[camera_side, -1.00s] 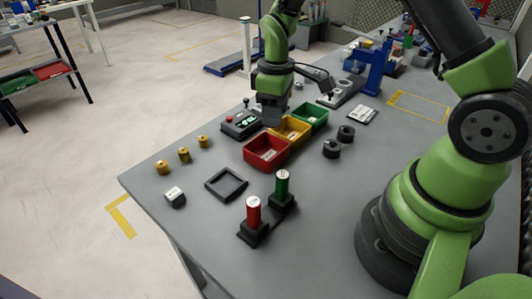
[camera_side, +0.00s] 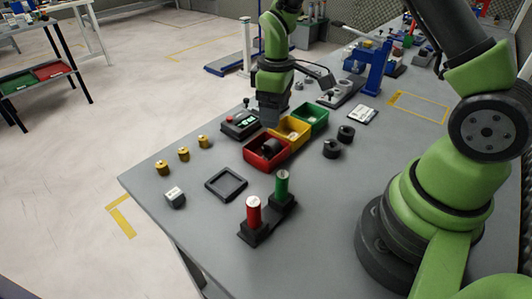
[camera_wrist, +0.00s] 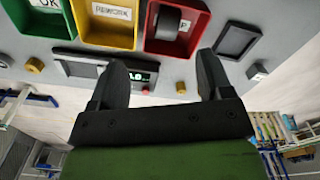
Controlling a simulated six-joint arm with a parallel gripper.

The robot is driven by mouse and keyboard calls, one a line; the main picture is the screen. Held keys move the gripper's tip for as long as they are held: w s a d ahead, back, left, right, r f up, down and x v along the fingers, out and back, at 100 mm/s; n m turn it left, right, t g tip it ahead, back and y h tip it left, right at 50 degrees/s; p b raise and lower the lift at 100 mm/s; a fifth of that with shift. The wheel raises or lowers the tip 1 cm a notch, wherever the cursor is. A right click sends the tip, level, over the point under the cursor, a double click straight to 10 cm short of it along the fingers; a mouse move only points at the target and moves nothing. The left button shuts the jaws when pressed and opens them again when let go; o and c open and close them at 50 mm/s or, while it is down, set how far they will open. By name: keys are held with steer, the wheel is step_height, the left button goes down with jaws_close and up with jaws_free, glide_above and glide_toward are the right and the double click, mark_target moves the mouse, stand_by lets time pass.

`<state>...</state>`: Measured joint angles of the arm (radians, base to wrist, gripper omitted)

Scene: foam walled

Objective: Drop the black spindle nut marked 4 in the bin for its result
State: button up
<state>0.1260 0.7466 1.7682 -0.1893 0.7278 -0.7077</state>
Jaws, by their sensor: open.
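A black spindle nut (camera_side: 269,147) lies in the red bin (camera_side: 252,158); it also shows in the wrist view (camera_wrist: 168,22), tilted in the bin and partly over a label ending in P. Its mark cannot be read. The yellow bin (camera_side: 302,126), labelled REWORK, and the green bin (camera_side: 314,110), labelled OK, show no nut. My gripper (camera_side: 270,115) is above and behind the bins. In the wrist view, the fingers (camera_wrist: 159,70) are apart with nothing between them, clear of the nut.
Two black nuts (camera_side: 331,149) (camera_side: 346,134) stand right of the bins, and brass nuts (camera_side: 183,154) at left. A gauge box with a display (camera_side: 240,124) stands behind the bins. A square black frame (camera_side: 226,184) and a red-and-green post stand (camera_side: 255,234) are in front.

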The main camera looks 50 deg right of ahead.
step_height(320, 180, up, 8)
steer(key=shift+r, duration=0.25)
steer(key=s+a+r+m+t, duration=0.4)
steer(key=s+r, duration=0.4)
steer(key=r, duration=0.2)
steer(key=s+a+r+m+t+y, duration=0.2)
steer(key=s+a+m+t, duration=0.1)
steer(key=s, duration=0.7)
steer(key=shift+s+m, duration=0.3)
steer(key=shift+m, duration=0.5)
